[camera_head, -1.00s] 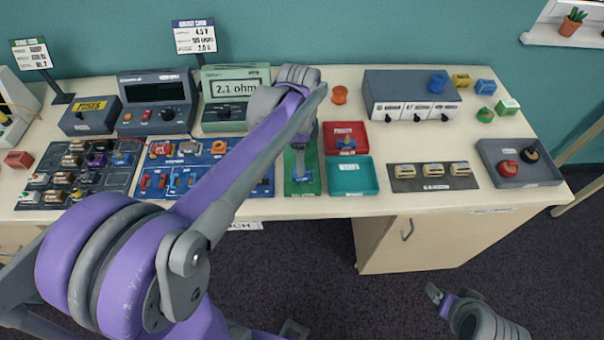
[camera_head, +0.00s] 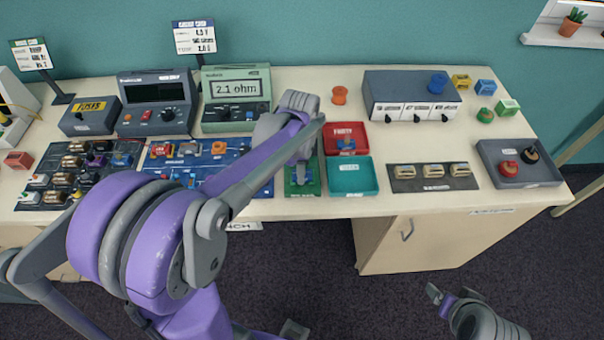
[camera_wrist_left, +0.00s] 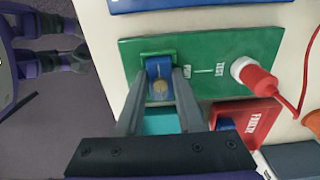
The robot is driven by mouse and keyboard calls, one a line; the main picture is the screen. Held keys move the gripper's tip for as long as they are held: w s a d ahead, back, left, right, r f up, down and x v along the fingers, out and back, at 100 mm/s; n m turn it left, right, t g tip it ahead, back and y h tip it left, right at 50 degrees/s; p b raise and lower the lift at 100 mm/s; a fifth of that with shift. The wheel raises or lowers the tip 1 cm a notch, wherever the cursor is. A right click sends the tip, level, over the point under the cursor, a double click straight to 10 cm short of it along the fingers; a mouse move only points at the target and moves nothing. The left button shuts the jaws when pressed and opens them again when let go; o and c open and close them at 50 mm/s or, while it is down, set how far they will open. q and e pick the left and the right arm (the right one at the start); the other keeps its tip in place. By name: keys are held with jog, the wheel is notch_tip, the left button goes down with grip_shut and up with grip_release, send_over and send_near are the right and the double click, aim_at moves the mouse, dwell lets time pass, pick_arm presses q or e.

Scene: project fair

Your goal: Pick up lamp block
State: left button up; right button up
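A blue block with a round tan-gold part on top (camera_wrist_left: 160,82), seemingly the lamp block, sits in a green socket at one end of the green test board (camera_wrist_left: 205,62). In the head view the same block (camera_head: 301,178) shows low on the board. My left gripper (camera_wrist_left: 161,78) is down over it, one finger on each side; I see no clear gap, but cannot tell whether they press on it. Another blue block (camera_head: 346,143) lies in the red tray marked faulty (camera_head: 345,127). My right gripper (camera_head: 436,293) is low, in front of the table and away from everything.
A teal tray (camera_head: 367,187) stands beside the green board, in front of the red tray. A red probe (camera_wrist_left: 257,80) with a cable plugs into the board's other end. A blue board (camera_head: 222,158) with parts is left. A green meter (camera_head: 236,113) reads 2.1 ohm.

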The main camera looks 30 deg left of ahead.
pick_arm(q)
grip_shut()
notch_tip(320, 180, up, 9)
jog(key=shift+r, duration=0.2)
jog(key=shift+r+p, duration=0.4)
jog(key=shift+r, duration=0.25)
notch_tip(320, 180, up, 2)
jog(key=shift+r+p, duration=0.2)
jog(key=shift+p, duration=0.35)
pick_arm(e)
jog(key=r, duration=0.1)
jog(key=w+r, duration=0.1)
jog(key=r, duration=0.1)
jog(key=shift+w, duration=0.15)
pick_arm(q)
jog(key=shift+s+f, duration=0.1)
pick_arm(e)
jog(key=shift+f, duration=0.1)
